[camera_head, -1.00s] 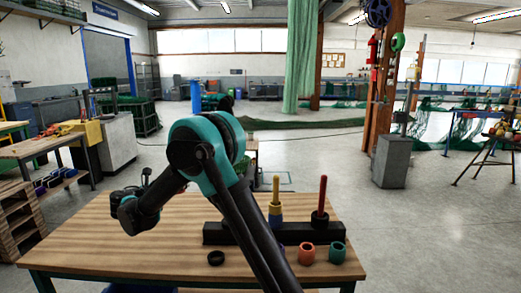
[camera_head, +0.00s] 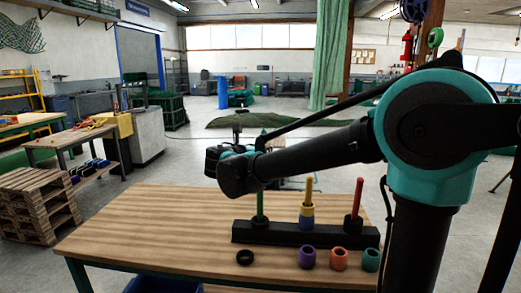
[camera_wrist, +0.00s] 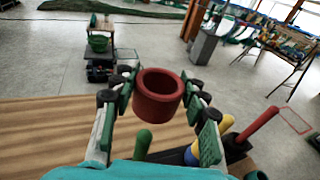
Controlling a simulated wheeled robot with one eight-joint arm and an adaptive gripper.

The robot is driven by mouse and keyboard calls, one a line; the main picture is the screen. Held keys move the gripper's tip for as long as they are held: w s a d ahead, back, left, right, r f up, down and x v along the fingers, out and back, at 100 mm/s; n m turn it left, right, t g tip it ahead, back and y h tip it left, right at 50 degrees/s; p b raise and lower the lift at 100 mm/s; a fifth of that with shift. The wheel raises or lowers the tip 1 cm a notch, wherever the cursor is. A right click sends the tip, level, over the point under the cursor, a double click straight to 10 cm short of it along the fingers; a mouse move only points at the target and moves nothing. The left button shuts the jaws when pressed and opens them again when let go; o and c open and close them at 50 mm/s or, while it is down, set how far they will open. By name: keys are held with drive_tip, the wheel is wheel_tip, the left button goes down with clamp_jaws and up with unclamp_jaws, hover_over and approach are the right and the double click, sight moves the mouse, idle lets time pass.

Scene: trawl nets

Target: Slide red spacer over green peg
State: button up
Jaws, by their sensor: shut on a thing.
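The red spacer (camera_wrist: 158,108) is between the fingertips of my gripper (camera_wrist: 160,84) in the wrist view, its round opening facing up. My gripper is shut on its sides. The green peg (camera_wrist: 142,141) shows just below the spacer in that picture, its rounded top bare and outside the ring. In the head view the green peg (camera_head: 260,206) stands at the left end of the black base (camera_head: 285,235), close to my wrist. My forearm and wrist hide the fingers and the red spacer there.
The base also holds a yellow peg (camera_head: 309,188) with yellow and blue spacers around it, and a red peg (camera_head: 356,198). A black ring (camera_head: 245,257) and purple (camera_head: 306,258), orange (camera_head: 338,259) and teal (camera_head: 371,260) spacers lie in front. The table's left side (camera_head: 150,235) is clear.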

drive_tip(key=shift+a+f, duration=0.1)
drive_tip(key=shift+f, duration=4.25)
drive_tip(key=o, duration=1.2)
drive_tip(key=v, duration=1.2)
